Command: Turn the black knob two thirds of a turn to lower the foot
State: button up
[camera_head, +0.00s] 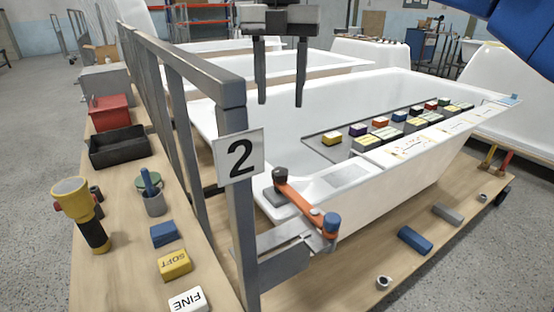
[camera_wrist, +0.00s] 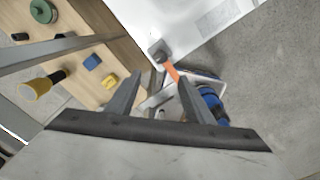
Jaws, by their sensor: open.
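A dark, near-black knob (camera_head: 281,175) stands at the upper left end of an orange bar (camera_head: 302,207) by the near corner of the white bathtub shell (camera_head: 395,160). A blue knob (camera_head: 331,222) is at the bar's other end. In the wrist view the dark knob (camera_wrist: 157,48) and the orange bar (camera_wrist: 172,72) show ahead of the fingertips. My gripper (camera_head: 280,104) is open and empty, fingers pointing down, appearing above the dark knob in the head view and apart from it. It also shows in the wrist view (camera_wrist: 158,80). I cannot make out the foot.
A grey rail with a "2" sign (camera_head: 239,157) stands left of the bar.

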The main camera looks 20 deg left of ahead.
aim_at(280, 170)
notch_tip(280, 170, down, 17)
jog(key=shift+r, duration=0.1)
dwell(0.5)
jog(key=c, duration=1)
